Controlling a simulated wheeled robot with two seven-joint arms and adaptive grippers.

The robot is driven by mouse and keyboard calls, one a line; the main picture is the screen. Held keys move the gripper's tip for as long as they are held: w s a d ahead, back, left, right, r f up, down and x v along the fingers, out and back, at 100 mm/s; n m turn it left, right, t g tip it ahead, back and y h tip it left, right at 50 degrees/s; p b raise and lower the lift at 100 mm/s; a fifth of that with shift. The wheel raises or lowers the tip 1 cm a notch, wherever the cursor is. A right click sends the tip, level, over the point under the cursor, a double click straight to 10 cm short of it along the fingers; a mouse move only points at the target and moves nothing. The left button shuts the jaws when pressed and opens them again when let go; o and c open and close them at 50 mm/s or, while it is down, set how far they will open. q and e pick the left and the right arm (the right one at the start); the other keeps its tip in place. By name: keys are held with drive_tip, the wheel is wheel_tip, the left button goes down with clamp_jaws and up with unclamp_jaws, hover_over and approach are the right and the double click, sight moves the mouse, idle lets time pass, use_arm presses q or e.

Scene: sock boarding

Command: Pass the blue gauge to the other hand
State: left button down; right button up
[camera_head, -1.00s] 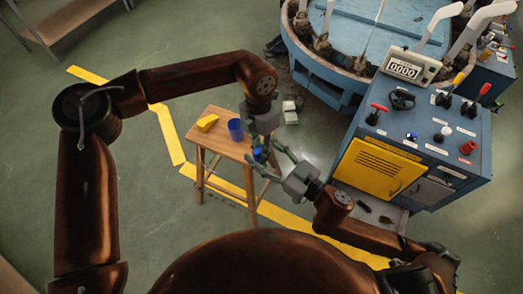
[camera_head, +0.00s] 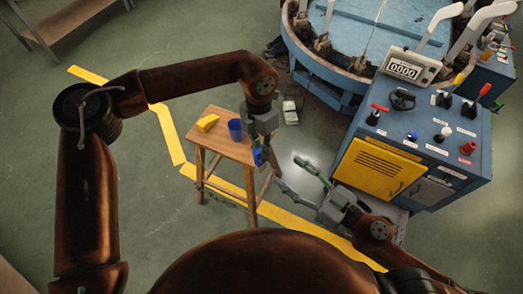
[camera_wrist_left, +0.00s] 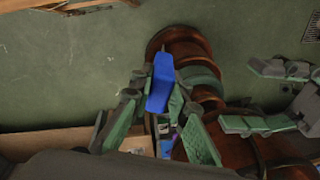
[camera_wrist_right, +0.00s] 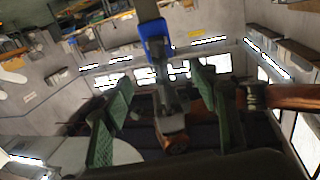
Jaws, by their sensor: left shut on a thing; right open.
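The blue gauge (camera_head: 257,157) is at the tips of my left gripper (camera_head: 260,148), beside the stool's right edge in the head view. The left wrist view shows the gauge (camera_wrist_left: 160,82) sticking out beyond the left fingers, which are shut on it. My right gripper (camera_head: 285,169) is open and empty, to the right of the gauge and apart from it. Its spread fingers (camera_wrist_left: 250,97) also show at the right of the left wrist view. In the right wrist view the gauge (camera_wrist_right: 153,40) is ahead, beyond the open fingers.
A wooden stool (camera_head: 218,143) carries a blue cup (camera_head: 235,130) and a yellow block (camera_head: 207,122). A blue control cabinet (camera_head: 440,150) with a yellow door stands at the right. A round blue machine (camera_head: 345,40) is behind. Open floor lies between the stool and the cabinet.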

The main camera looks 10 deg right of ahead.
drive_tip(key=w+d+f+m+h, duration=0.2)
drive_tip(key=w+d+f+h, duration=0.25)
drive_tip(key=d+f, duration=0.55)
drive_tip(key=w+d+f+m+h, duration=0.1)
drive_tip(key=w+d+f+h, duration=0.35)
drive_tip(key=f, duration=0.85)
drive_tip(key=s+d+f+m+g+h, duration=0.15)
drive_tip(key=d+f, duration=0.45)
drive_tip(key=f, duration=0.6)
drive_tip(key=s+d+f+m+g+h, duration=0.1)
drive_tip(key=s+d+f+g, duration=0.15)
drive_tip(key=d+f, duration=0.65)
drive_tip(key=s+f+g+h, duration=0.1)
drive_tip(key=s+f+g, duration=0.1)
drive_tip(key=s+f, duration=0.75)
drive_tip(key=s+f+g+h, duration=0.1)
drive_tip(key=s+f+g, duration=0.1)
drive_tip(key=s+f, duration=0.8)
drive_tip(key=s+a+f+g, duration=0.1)
drive_tip(key=s+a+f, duration=0.2)
drive_tip(key=s+f, duration=0.2)
drive_tip(key=s+a+f+g+y, duration=0.1)
drive_tip(key=s+f, duration=0.4)
drive_tip(key=s, duration=0.5)
drive_tip(key=s+a+f+m+g, duration=0.1)
drive_tip(key=s+a+f+g, duration=0.2)
drive_tip(key=s+a+f, duration=0.2)
drive_tip(key=s, duration=0.3)
drive_tip(key=shift+a+f, duration=0.25)
drive_tip(key=shift+a, duration=0.1)
